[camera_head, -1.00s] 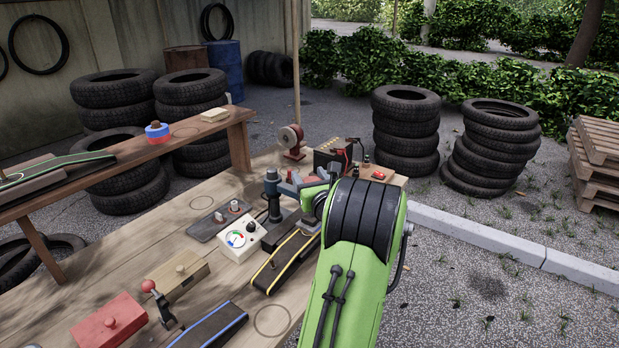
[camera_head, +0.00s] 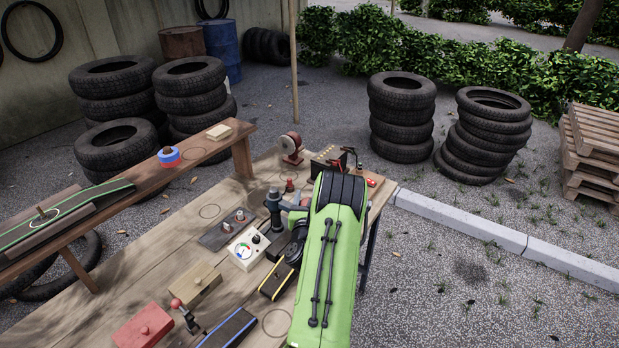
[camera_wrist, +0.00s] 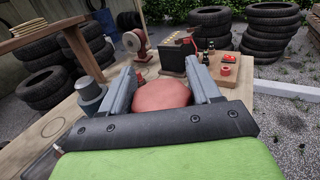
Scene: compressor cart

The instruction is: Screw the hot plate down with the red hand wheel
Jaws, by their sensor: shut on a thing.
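In the wrist view my gripper (camera_wrist: 161,68) has its two grey fingers on either side of a rounded red piece, the red hand wheel (camera_wrist: 162,95), and is shut on it. The fingers and palm hide part of the wheel, and its underside is out of sight. In the head view my green arm covers most of the gripper. I cannot pick out the hot plate with certainty, and I cannot tell whether the wheel touches anything below it.
A grey-blue upright cylinder (camera_wrist: 90,93) stands close left of my gripper. A red wheel-like device (camera_head: 291,146) and a dark box with cables (camera_head: 329,160) stand at the table's back. A meter box (camera_head: 247,248) and a red block (camera_head: 143,328) are nearer. A raised plank (camera_head: 190,150) runs along the left.

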